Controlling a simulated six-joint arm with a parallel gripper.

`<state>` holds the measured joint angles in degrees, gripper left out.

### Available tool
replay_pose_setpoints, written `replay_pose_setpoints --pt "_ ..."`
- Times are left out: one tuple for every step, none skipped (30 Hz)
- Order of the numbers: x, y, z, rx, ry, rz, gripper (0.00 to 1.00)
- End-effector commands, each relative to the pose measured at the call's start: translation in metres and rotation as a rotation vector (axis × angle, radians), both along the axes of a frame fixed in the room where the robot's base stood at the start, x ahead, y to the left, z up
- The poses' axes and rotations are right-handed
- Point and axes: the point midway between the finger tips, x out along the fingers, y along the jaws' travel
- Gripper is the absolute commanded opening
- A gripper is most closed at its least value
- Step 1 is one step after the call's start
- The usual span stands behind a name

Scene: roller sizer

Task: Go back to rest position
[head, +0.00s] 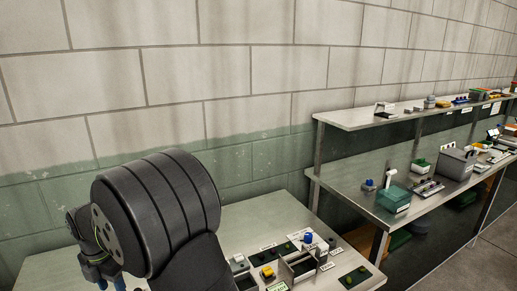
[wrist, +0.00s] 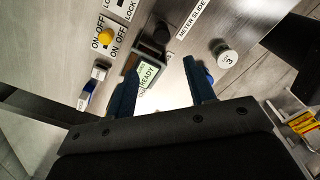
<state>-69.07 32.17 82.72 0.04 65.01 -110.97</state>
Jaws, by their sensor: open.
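My gripper (wrist: 160,84) is open in the wrist view, with its two blue fingers apart and nothing between them. It points down toward a work surface with a small screen reading READY (wrist: 149,74) just beyond the fingers. In the head view my gripper (head: 110,284) is at the lower left, partly cut off by the bottom edge, with blue fingertips just showing. My dark arm hides part of the near metal table (head: 235,216) there.
In the wrist view, a yellow knob (wrist: 106,36) with ON/OFF labels and a round piece marked 3 (wrist: 227,57) stand nearby. In the head view, a blue knob (head: 308,238) and yellow button (head: 268,272) are right of my arm. A block wall (head: 180,70) stands behind.

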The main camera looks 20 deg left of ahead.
Motion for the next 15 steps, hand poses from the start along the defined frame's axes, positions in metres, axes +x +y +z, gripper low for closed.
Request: replay_pose_setpoints --pt "0.000 0.000 0.012 0.003 -0.001 0.000 0.49" --pt "0.000 0.000 0.018 0.004 -0.001 0.000 0.49" --pt "0.000 0.001 0.026 0.004 -0.001 0.000 0.49" --pt "0.000 0.001 0.032 0.004 -0.001 0.000 0.49" --pt "0.000 -0.001 0.028 -0.002 0.001 0.000 0.49" --pt "0.000 -0.001 0.015 -0.006 0.002 0.000 0.49" --pt "-0.001 -0.001 0.009 -0.007 0.003 0.000 0.49" --pt "0.000 -0.001 0.003 -0.006 0.002 0.000 0.49" --pt "0.000 -0.001 -0.005 -0.006 0.002 0.000 0.49" --pt "0.000 -0.001 -0.011 -0.005 0.002 0.000 0.49" --pt "0.000 -0.001 -0.017 -0.005 0.002 0.000 0.49" --pt "0.000 -0.001 -0.026 -0.005 0.002 0.000 0.49" --pt "0.000 -0.001 -0.032 -0.006 0.002 0.000 0.49" --pt "0.000 -0.001 -0.038 -0.005 0.002 0.000 0.49" --pt "0.000 -0.001 -0.046 -0.005 0.002 0.000 0.49"
